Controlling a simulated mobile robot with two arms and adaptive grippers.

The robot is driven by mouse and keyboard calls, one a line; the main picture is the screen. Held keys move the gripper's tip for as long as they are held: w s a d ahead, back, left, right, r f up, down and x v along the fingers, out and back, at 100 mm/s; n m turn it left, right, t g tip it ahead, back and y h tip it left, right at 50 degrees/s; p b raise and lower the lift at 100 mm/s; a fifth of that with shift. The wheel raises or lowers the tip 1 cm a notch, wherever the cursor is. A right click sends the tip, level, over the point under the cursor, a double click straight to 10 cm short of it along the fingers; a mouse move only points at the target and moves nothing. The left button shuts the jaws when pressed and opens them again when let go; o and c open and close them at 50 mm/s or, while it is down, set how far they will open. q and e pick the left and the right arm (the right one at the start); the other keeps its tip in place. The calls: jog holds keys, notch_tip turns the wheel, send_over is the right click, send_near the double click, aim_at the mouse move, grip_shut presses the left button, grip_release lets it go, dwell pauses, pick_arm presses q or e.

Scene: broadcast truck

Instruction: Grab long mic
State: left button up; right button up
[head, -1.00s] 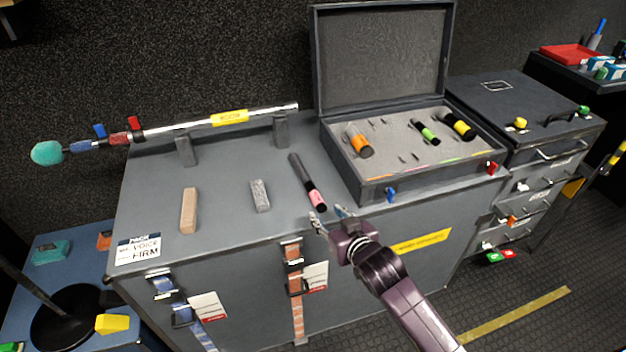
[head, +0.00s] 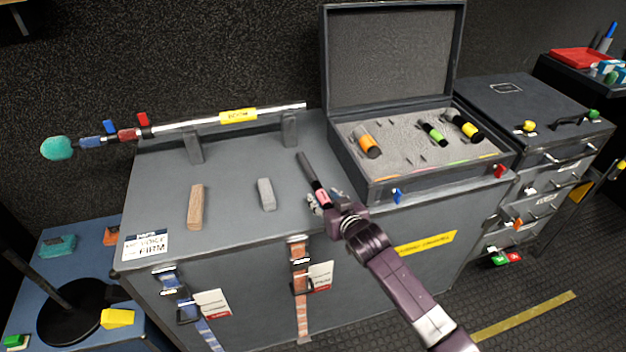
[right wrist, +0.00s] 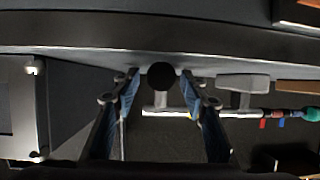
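A long dark mic with a pink band (head: 311,176) lies on the grey cabinet top, left of the open case. Its round dark end (right wrist: 161,76) faces the camera in the right wrist view. My right gripper (head: 324,202) is at the mic's pink, near end. In the right wrist view my gripper's blue-padded fingers (right wrist: 161,92) stand on either side of that end, with a visible gap on both sides. It is open. My left gripper is not in view.
The open case (head: 392,186) with short mics in foam stands right of the mic. A grey block (head: 266,194) and a wooden block (head: 196,207) lie to the left. A boom pole (head: 190,126) rests on two stands behind.

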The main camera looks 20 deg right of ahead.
grip_shut()
jog(key=shift+r, duration=0.1)
dwell(0.3)
